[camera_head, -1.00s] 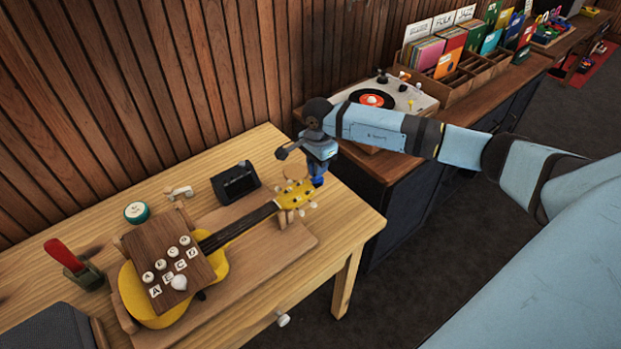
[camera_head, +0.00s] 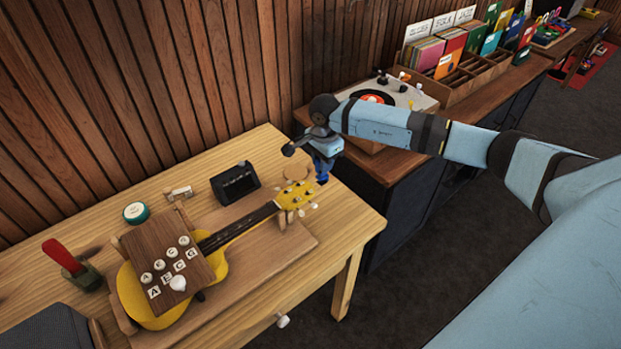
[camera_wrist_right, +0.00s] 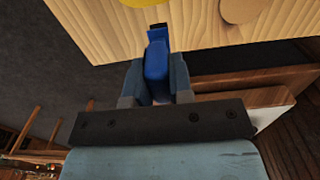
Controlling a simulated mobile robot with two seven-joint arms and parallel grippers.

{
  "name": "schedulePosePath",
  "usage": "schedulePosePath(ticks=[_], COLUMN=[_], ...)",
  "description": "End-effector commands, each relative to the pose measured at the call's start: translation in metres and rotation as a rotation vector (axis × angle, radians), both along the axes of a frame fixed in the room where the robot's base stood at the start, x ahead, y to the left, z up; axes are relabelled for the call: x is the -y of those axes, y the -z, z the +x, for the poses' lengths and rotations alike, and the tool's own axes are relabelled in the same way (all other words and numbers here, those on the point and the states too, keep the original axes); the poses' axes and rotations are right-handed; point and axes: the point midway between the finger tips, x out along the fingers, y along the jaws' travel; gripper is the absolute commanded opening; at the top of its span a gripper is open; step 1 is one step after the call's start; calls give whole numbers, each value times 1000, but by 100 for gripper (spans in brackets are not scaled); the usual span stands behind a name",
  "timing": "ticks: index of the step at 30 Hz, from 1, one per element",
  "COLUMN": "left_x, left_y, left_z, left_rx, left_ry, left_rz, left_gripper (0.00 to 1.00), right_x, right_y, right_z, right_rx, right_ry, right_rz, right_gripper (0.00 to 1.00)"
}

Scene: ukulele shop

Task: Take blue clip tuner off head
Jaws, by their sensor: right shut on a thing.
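The yellow ukulele (camera_head: 143,296) lies on a wooden cradle board (camera_head: 283,252) on the table, its head (camera_head: 294,193) pointing to the right. My right gripper (camera_head: 322,176) is just beyond the end of the head, pointing down. In the right wrist view my right gripper (camera_wrist_right: 156,80) is shut on the blue clip tuner (camera_wrist_right: 157,60). The tuner shows between the fingers, with a sliver of yellow at the top of that view, apart from it. The tuner shows small below the gripper in the head view (camera_head: 323,178). My left gripper is not in view.
A dark small box device (camera_head: 235,184), a teal round tin (camera_head: 137,212) and a red-handled tool (camera_head: 62,255) stand on the table (camera_head: 260,155). A lettered wooden board (camera_head: 150,245) covers the ukulele's body. A record player (camera_head: 400,95) stands on the counter behind my right arm.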

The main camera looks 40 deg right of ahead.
Motion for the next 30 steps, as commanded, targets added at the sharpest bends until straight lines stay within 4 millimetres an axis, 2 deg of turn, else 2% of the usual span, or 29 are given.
schedulePosePath(ticks=[30], left_x=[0], left_y=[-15], left_z=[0], left_rx=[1], left_ry=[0], left_rz=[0], left_gripper=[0], right_x=[0], right_y=[-29], right_z=[0], right_rx=[1], right_ry=[0], right_rz=[0], right_gripper=[0])
